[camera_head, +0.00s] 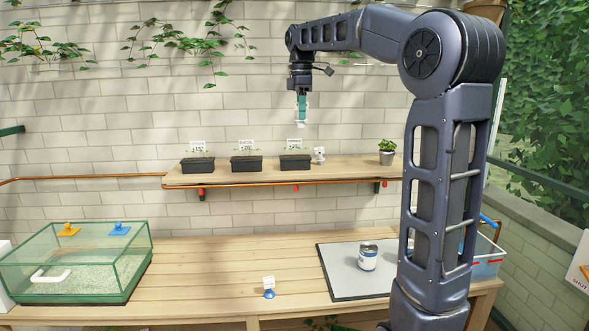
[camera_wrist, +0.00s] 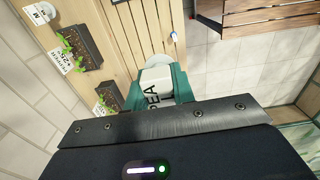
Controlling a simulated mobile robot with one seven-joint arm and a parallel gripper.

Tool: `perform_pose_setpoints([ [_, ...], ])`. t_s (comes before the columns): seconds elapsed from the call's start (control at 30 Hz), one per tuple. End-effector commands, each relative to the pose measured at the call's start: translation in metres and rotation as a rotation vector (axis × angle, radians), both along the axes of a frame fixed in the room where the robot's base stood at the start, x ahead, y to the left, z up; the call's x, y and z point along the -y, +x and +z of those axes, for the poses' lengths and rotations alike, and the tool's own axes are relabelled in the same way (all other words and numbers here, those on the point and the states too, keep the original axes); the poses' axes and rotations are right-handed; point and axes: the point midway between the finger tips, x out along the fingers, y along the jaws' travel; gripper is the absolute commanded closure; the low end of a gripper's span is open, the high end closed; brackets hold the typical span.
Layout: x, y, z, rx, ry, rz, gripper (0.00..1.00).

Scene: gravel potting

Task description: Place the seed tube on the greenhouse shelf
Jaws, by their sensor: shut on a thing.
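My gripper (camera_head: 301,108) hangs in the air above the wooden greenhouse shelf (camera_head: 345,166), over its middle part and in front of the brick wall. Its teal fingers are shut on the seed tube. The tube's white end (camera_head: 301,123) shows below the fingers in the head view. In the wrist view the white seed tube (camera_wrist: 155,84) sits between the teal fingers, with the letters "PEA" on its side. The fingers hide part of it. A gap of air shows between the tube and the shelf in the head view.
The shelf carries black planters (camera_head: 247,163) with sprouts and labels, a small white object (camera_head: 319,154) and a potted plant (camera_head: 387,150). Shelf space is bare between these last two. Below, the bench holds a glass tank (camera_head: 120,265) and a can (camera_head: 368,256) on a grey mat.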

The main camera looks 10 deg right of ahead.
Motion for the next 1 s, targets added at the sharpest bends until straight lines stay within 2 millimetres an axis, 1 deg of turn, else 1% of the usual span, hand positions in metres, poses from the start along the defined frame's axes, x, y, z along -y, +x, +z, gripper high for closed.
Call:
perform_pose_setpoints([
  [0.03, 0.000, 0.001, 0.014, 0.003, 0.001, 0.000, 0.97],
  [0.17, 0.000, 0.002, 0.041, 0.002, 0.001, 0.000, 0.97],
  [0.2, 0.006, 0.011, 0.039, -0.001, 0.001, -0.002, 0.97],
  [0.37, 0.024, 0.042, 0.043, -0.001, 0.003, -0.003, 0.97],
  [0.47, 0.039, 0.065, 0.046, 0.001, 0.004, -0.004, 0.97],
  [0.67, 0.082, 0.119, 0.051, 0.003, 0.005, -0.008, 0.97],
  [0.8, 0.119, 0.155, 0.051, 0.004, 0.005, -0.013, 0.97],
  [0.9, 0.146, 0.178, 0.049, 0.005, 0.004, -0.017, 0.97],
  [1.0, 0.170, 0.196, 0.047, 0.006, 0.003, -0.019, 0.97],
])
